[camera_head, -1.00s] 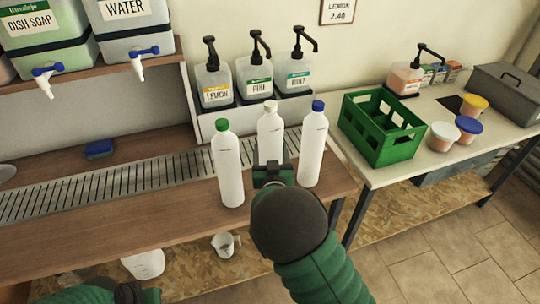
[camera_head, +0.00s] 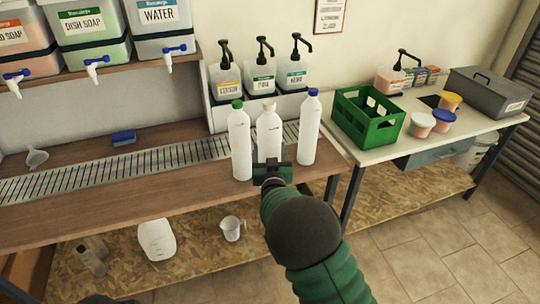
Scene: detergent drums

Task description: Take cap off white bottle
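Three white bottles stand upright on the wooden counter: one with a green cap (camera_head: 238,104), one with an off-white cap (camera_head: 269,104) and one with a blue cap (camera_head: 313,92). The middle white bottle (camera_head: 269,134) has the off-white cap on. My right gripper (camera_head: 272,172) is in front of the middle bottle's lower part and hides its base. Its fingers are hidden behind its dark green body, so I cannot tell if it is open or touches the bottle.
Pump dispensers (camera_head: 262,75) stand behind the bottles. A green crate (camera_head: 366,120), small tubs (camera_head: 444,120) and a grey toolbox (camera_head: 489,90) are on the right table. A metal drain grate (camera_head: 120,165) and blue sponge (camera_head: 123,137) lie left. The front-left counter is clear.

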